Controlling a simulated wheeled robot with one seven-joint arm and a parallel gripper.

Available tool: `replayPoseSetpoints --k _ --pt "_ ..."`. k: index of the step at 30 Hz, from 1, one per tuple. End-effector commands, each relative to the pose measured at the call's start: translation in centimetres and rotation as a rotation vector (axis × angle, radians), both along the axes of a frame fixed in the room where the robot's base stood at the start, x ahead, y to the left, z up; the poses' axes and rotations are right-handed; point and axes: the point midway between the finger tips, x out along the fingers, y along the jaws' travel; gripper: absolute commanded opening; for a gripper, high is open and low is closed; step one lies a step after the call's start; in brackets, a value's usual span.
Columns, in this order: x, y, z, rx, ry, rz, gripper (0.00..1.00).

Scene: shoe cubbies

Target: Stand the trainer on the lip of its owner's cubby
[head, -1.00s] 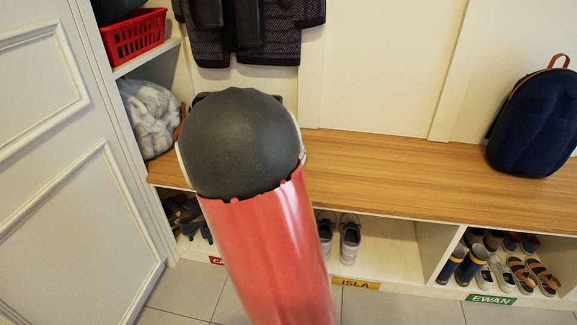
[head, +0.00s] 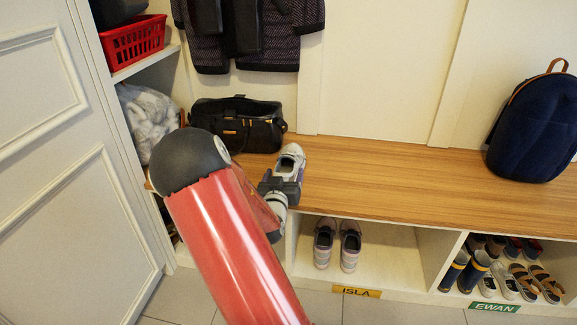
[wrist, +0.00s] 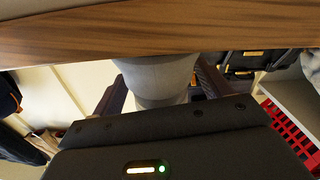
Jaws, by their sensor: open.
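A pale grey trainer (head: 290,160) is on the wooden bench top near its front edge, in the head view. My gripper (head: 282,186) is at its near end. In the wrist view my open gripper (wrist: 160,90) has a finger on either side of a pale rounded part of the trainer (wrist: 157,78); contact is unclear. The Isla cubby (head: 385,270), with a yellow label, holds a pair of grey-pink shoes (head: 337,245). The Ewan cubby (head: 447,298), with a green label, holds boots, white shoes and sandals. My arm hides most of the left cubby and its label.
A black bag (head: 238,122) stands on the bench behind the trainer. A navy backpack (head: 535,125) stands at the right end. A red basket (head: 133,42) is on the left shelf, above a pale bundle (head: 148,120). The bench (head: 400,180) between is clear.

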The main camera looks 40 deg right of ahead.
Motion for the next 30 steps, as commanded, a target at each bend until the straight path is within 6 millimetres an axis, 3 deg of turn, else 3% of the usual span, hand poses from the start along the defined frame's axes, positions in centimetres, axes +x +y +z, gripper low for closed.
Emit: replayPoseSetpoints --k 8,21,30 --pt "0.18 -0.18 0.00 0.000 0.000 0.001 0.74" --pt "0.19 -0.17 0.07 -0.001 -0.002 0.001 0.17" --pt "0.20 -0.16 0.44 -0.001 -0.003 0.000 0.16"
